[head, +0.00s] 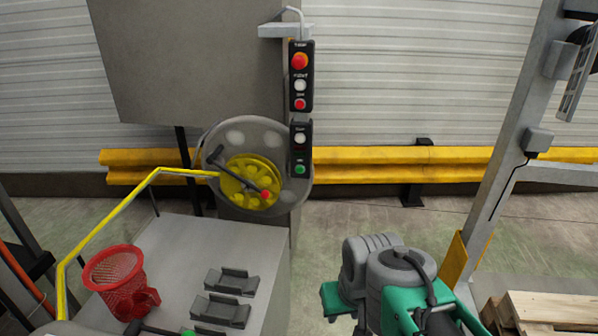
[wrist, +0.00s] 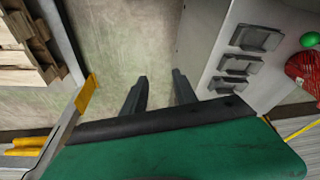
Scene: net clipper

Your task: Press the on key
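A dark control panel hangs on a post in the head view. Its upper box (head: 301,75) has a red knob (head: 299,61), a white button (head: 300,85) and a smaller red button (head: 300,104). Its lower box (head: 301,148) has a white button (head: 300,138) and a green button (head: 300,169). The labels are too small to read surely, so I cannot tell which is the on key. My gripper (wrist: 160,88) is open and empty in the wrist view, its two dark fingers apart above the floor. In the head view my arm is at lower right, well away from the panel.
A grey wheel with a yellow hub (head: 254,181) stands beside the panel. A grey table (head: 188,244) carries a red basket (head: 121,282) and grey holders (head: 221,310). A yellow rail (head: 113,213) runs along its left. A pallet (head: 555,312) lies at right. Floor between is clear.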

